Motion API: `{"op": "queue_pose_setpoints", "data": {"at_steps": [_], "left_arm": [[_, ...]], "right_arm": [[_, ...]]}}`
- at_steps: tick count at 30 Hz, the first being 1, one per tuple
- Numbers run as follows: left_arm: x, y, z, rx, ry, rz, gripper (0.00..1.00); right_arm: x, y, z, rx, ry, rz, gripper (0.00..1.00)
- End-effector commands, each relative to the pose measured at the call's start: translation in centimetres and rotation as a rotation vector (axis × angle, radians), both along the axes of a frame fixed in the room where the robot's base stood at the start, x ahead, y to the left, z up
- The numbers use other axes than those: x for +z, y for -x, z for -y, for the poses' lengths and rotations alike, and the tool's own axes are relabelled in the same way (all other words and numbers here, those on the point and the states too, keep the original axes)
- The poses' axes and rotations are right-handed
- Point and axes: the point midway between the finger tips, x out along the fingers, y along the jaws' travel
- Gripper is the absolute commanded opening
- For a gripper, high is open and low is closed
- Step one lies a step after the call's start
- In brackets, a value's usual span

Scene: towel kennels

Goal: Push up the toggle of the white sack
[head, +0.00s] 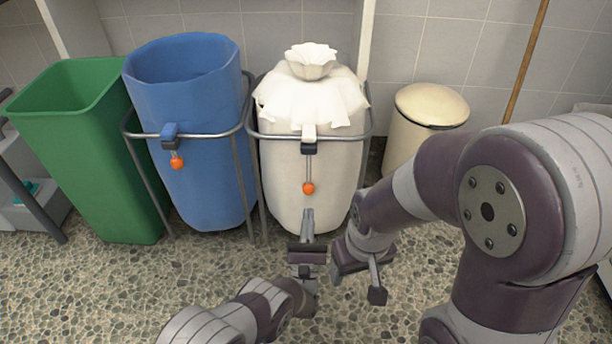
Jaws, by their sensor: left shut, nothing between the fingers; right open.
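The white sack (288,190) stands in a grey tubular frame, its top gathered into a ruffled neck. Its toggle, with an orange ball (308,188) at the lower end of a thin stem, hangs down the front from a dark block (309,149) at the frame's rim. My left gripper (308,213) is shut and empty, pointing up just below the orange ball. A small gap seems to show between them; depth is hard to judge. My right gripper (358,284) is open and empty, low to the right of the left one.
A blue sack (195,100) with an open mouth stands in a like frame to the left, with its own orange ball (177,162). A green bin (85,150) stands further left. A cream lidded bin (423,115) is at the right. Pebbled floor (150,280) lies clear in front.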

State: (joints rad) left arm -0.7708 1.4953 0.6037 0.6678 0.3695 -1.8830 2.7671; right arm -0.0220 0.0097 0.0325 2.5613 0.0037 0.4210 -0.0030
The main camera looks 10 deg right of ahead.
Motion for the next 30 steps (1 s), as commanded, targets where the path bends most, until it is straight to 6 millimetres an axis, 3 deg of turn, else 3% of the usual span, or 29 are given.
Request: {"op": "queue_pose_setpoints", "data": {"at_steps": [4,8,23,30], "left_arm": [[0.7,1.6,-0.7,-0.082,0.163,0.068,0.0],[1.2,1.4,-0.7,-0.096,0.192,0.08,0.0],[5.2,-2.7,0.5,-0.095,0.189,0.079,0.0],[8.7,-5.1,1.2,-0.096,0.188,0.078,0.0]], "right_arm": [[-0.4,0.0,0.0,0.0,0.0,0.001,0.68],[-0.8,0.0,0.0,0.0,-0.001,0.001,0.68],[-4.7,-0.1,0.0,0.0,-0.001,0.001,0.68],[-7.1,0.0,0.0,0.0,-0.001,0.001,0.68]]}}
